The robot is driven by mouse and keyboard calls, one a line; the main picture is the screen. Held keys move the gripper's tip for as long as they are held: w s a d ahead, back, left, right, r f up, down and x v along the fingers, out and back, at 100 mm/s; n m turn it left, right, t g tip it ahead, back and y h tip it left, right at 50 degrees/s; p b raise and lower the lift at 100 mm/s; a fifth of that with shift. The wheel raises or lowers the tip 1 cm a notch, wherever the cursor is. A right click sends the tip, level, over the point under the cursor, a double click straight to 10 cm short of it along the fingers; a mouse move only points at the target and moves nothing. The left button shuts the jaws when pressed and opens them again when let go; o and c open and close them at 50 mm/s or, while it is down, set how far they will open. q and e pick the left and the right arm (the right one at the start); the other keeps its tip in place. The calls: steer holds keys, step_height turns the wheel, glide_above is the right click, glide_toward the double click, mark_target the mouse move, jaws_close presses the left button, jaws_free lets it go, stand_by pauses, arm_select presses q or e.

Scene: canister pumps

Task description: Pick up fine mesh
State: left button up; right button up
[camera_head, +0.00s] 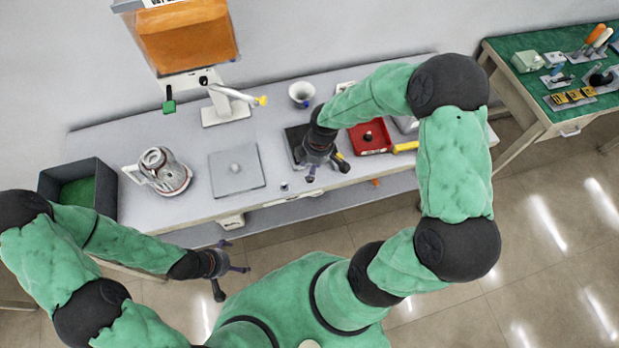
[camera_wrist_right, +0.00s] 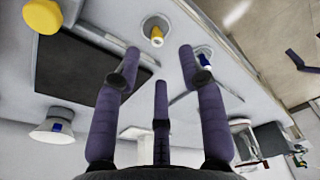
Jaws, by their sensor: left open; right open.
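I cannot tell for certain which small part is the fine mesh. In the right wrist view a small white ring with a yellow centre (camera_wrist_right: 156,32) lies on the bench just beyond my fingertips. A similar white ring with a blue centre (camera_wrist_right: 205,58) lies to its right and shows as a small dark spot in the head view (camera_head: 284,187). My right gripper (camera_head: 325,168) is open and empty, pointing down over the bench's front part; its spread fingers also show in the right wrist view (camera_wrist_right: 160,65). My left gripper (camera_head: 222,272) is open and empty, in front of the bench.
A dark mat (camera_head: 297,138) lies beside my right gripper, with a white cup (camera_head: 302,92) behind it. A red tray (camera_head: 382,146) is to the right. A grey plate (camera_head: 222,178), a canister pump (camera_head: 162,172) and a dark bin (camera_head: 104,188) stand left. Behind is an orange-fronted unit (camera_head: 190,45).

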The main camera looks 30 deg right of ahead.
steer(key=shift+w+a+f+b, duration=0.1)
steer(key=shift+f+b, duration=0.35)
steer(key=shift+f, duration=0.95)
steer(key=shift+w+f+b, duration=0.1)
steer(key=shift+f+b, duration=0.35)
steer(key=shift+f, duration=0.9)
steer(key=shift+s, duration=0.1)
steer(key=shift+c, duration=0.3)
jaws_close()
